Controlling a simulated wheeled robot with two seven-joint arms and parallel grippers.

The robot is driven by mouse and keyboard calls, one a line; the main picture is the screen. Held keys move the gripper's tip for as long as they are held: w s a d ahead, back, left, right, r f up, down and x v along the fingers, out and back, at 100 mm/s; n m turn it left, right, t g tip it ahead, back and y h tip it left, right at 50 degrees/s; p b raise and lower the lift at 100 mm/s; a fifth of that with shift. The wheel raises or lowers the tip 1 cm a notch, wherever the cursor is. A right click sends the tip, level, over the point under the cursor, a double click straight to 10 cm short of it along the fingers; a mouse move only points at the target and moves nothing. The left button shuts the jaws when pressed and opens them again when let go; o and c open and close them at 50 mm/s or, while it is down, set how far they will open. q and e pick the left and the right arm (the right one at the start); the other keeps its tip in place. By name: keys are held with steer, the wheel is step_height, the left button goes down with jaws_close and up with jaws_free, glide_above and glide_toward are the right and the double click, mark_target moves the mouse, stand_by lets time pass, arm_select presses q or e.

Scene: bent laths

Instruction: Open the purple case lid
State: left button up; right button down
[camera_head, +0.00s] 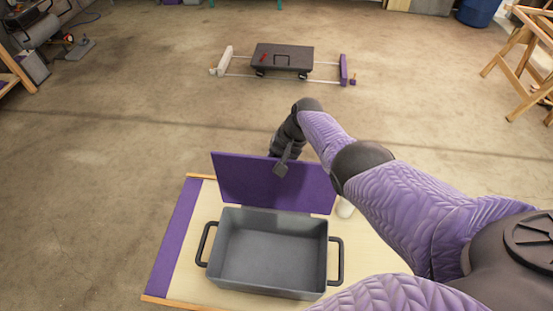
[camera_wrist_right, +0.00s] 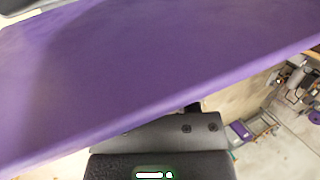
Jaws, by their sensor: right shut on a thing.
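The grey case (camera_head: 270,252) stands on the table with its inside showing and empty. Its purple lid (camera_head: 240,180) stands raised, roughly upright, along the case's far side. My right gripper (camera_head: 281,167) is at the lid's upper edge, near its middle, and is shut on the lid. In the right wrist view the purple lid (camera_wrist_right: 140,75) fills much of the picture, with the dark gripper body below it; the fingers' contact with the lid is hidden there. My left gripper is not in view.
The light wooden table (camera_head: 190,270) has a purple strip (camera_head: 175,235) along its left side. A dark box on a cart (camera_head: 283,56) is farther off on the floor. A wooden trestle (camera_head: 525,60) stands at right.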

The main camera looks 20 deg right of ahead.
steer(key=shift+s+a+f, duration=0.15)
steer(key=c, duration=0.8)
jaws_free()
steer(key=o, duration=0.5)
steer(key=shift+a, duration=0.1)
steer(key=shift+c, duration=0.2)
steer(key=w+p+v, duration=0.1)
steer(key=p+v, duration=0.4)
steer(key=v, duration=0.5)
steer(key=shift+s+p, duration=0.35)
steer(key=shift+p, duration=0.05)
